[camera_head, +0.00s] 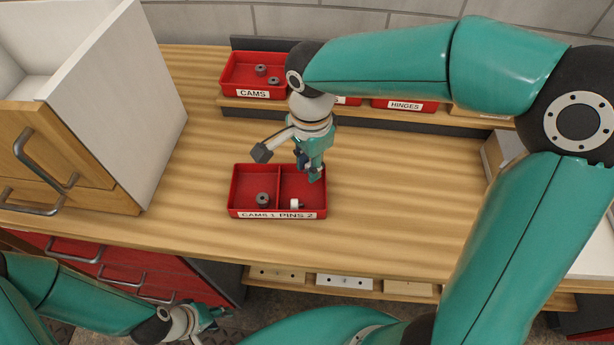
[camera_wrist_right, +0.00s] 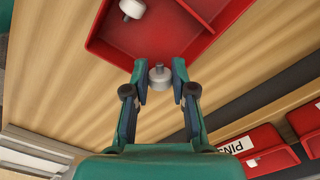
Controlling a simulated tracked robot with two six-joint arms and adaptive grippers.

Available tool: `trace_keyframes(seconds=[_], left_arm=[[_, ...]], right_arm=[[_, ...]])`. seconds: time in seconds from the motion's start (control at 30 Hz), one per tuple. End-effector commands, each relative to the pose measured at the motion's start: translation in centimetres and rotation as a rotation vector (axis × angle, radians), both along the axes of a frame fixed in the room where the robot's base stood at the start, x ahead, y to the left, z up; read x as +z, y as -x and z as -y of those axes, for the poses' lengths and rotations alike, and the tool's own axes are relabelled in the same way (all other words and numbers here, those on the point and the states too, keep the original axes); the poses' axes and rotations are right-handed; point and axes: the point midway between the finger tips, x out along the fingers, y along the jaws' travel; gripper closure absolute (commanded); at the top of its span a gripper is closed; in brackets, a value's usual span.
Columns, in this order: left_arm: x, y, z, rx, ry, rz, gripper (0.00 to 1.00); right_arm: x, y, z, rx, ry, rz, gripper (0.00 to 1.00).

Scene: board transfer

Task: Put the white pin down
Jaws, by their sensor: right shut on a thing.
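My right gripper (camera_head: 311,174) points down at the back right of the red two-compartment tray (camera_head: 234,190), over the PINS 2 side. In the right wrist view my right gripper (camera_wrist_right: 159,70) is shut on a white pin (camera_wrist_right: 159,77), held between its fingertips by the tray wall. In the head view the held pin is hidden by the fingers. Another white pin (camera_head: 296,204) lies in the PINS 2 compartment and also shows in the wrist view (camera_wrist_right: 132,8). My left gripper (camera_head: 208,318) is low at the bottom left, away from the tray; its fingers are too small to read.
A dark cam (camera_head: 263,199) lies in the CAMS 1 compartment. A CAMS bin (camera_head: 229,72) and a HINGES bin (camera_head: 405,104) stand at the back. A white and wood cabinet (camera_head: 125,100) stands at the left. The table right of the tray is clear.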

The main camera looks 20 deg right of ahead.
Motion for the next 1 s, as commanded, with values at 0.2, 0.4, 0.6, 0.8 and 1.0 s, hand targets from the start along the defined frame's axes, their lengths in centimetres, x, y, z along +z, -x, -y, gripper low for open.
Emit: trace_keyframes(seconds=[0.2,0.4,0.6,0.8,1.0], left_arm=[[-0.1,0.0,0.0,0.0,0.0,0.0,0.6],[-0.1,0.0,0.0,0.0,0.0,0.0,0.6],[-0.1,0.0,0.0,0.0,0.0,0.0,0.6],[-0.4,0.0,0.0,0.0,0.0,0.0,0.6],[-0.4,0.0,0.0,0.0,0.0,0.0,0.6]], right_arm=[[-2.5,0.1,0.1,-0.001,0.002,-0.005,0.89],[-4.3,0.1,0.0,0.0,0.0,-0.002,0.89],[-4.3,0.0,0.0,0.0,0.0,0.0,0.89],[-4.6,0.0,0.0,0.0,0.0,0.0,0.68],[-4.6,0.0,0.0,0.0,0.0,-0.001,0.65]])
